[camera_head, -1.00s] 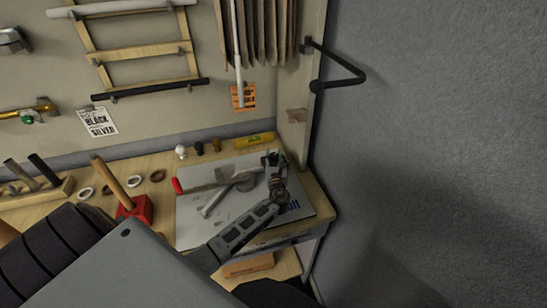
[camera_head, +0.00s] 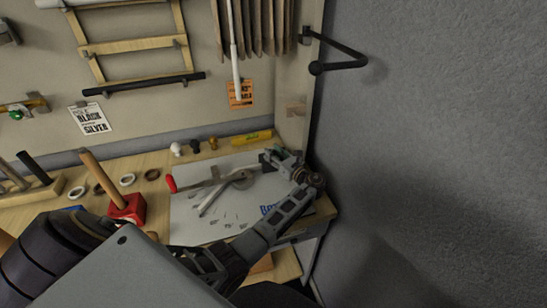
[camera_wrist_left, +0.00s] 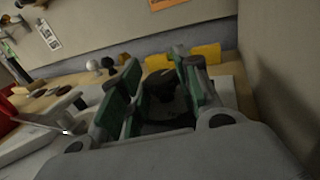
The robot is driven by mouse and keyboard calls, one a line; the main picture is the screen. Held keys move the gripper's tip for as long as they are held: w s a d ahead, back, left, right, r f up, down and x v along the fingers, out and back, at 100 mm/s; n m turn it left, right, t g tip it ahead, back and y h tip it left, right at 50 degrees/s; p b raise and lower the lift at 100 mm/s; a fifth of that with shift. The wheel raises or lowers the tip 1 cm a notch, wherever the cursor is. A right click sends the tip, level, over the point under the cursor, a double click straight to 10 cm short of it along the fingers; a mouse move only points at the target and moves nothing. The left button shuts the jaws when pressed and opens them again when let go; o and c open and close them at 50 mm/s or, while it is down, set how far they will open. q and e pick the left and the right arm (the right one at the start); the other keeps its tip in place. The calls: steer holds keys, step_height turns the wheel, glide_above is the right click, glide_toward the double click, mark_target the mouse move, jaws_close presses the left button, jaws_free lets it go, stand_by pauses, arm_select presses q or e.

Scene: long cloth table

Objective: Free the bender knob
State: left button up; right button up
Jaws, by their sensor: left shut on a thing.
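The bender lies on a white board (camera_head: 195,225) on the bench, with a red handle tip (camera_head: 171,184), a grey round former (camera_head: 243,181) and a pale bar across it. My left gripper (camera_head: 272,159) is at the board's far right corner, at the right end of the bender. In the left wrist view its green-padded fingers (camera_wrist_left: 160,92) are shut on a dark knob (camera_wrist_left: 163,86). The fingers hide part of the knob, and I cannot see its seat clearly. My right gripper is not in view.
White (camera_head: 176,149), dark (camera_head: 195,147) and gold (camera_head: 213,143) knobs stand along the back. A yellow block (camera_head: 252,137) lies near the back wall. A red block with a wooden handle (camera_head: 127,208) is at left. A side panel and grey wall (camera_head: 430,150) close off the right.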

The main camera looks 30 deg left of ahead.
mark_target(274, 152)
arm_select(q)
steer(key=shift+w+n+g+y+b, duration=0.15)
steer(key=shift+n+g+y+b, duration=0.25)
steer(key=shift+n+g+b, duration=0.9)
steer(key=shift+g, duration=0.8)
steer(key=o, duration=1)
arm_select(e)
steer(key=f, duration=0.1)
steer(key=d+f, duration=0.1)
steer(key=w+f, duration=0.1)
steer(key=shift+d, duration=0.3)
arm_select(q)
steer(key=shift+o, duration=0.2)
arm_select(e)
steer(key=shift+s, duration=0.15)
arm_select(q)
steer(key=shift+r, duration=0.15)
steer(key=shift+r, duration=4.85)
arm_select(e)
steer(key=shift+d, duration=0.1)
